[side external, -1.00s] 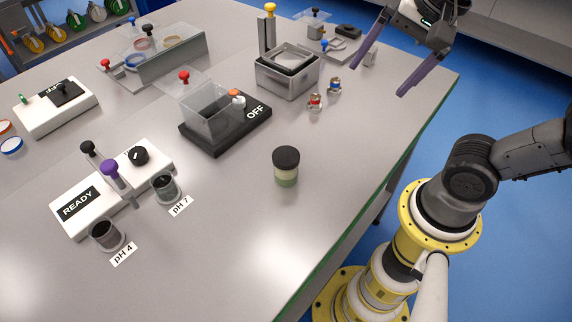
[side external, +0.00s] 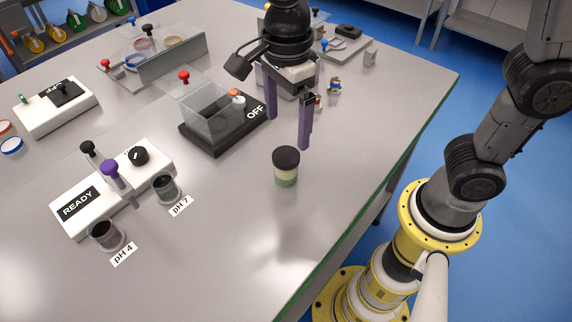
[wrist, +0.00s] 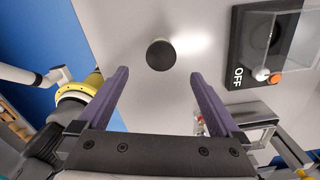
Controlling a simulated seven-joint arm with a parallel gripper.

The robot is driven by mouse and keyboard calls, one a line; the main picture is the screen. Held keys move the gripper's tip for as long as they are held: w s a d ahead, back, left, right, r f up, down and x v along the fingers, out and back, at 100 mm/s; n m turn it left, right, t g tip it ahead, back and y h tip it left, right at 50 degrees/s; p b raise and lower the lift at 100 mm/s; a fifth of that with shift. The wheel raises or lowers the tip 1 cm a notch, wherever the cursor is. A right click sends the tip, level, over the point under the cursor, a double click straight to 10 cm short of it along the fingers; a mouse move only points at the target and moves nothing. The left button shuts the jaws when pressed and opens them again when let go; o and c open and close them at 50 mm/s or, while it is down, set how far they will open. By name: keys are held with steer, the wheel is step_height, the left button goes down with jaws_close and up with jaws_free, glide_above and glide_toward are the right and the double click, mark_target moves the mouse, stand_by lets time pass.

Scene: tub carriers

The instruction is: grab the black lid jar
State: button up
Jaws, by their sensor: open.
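The jar with the black lid (side external: 286,163) stands upright on the grey table, its clear body showing pale green contents low down. In the wrist view its black lid (wrist: 160,55) is seen from above, beyond the fingertips and roughly midway between them. My gripper (side external: 287,132) is open and empty, with its two purple fingers pointing down. It is above the table, behind the jar in the side view, and apart from it. In the wrist view the open fingers (wrist: 160,72) frame the space just short of the lid.
A black OFF unit with a clear box (side external: 212,112) stands left of my gripper. Small bottles (side external: 334,86) and a metal container lie behind it, the container partly hidden. A white READY unit (side external: 78,203) and pH cups (side external: 106,235) are at the left. The table right and front of the jar is clear.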

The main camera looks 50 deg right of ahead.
mark_target(285, 156)
step_height(285, 156, down, 10)
steer(key=shift+w+a+f, duration=0.1)
stand_by(0.4)
steer(key=c, duration=1.5)
steer(key=shift+c, duration=0.2)
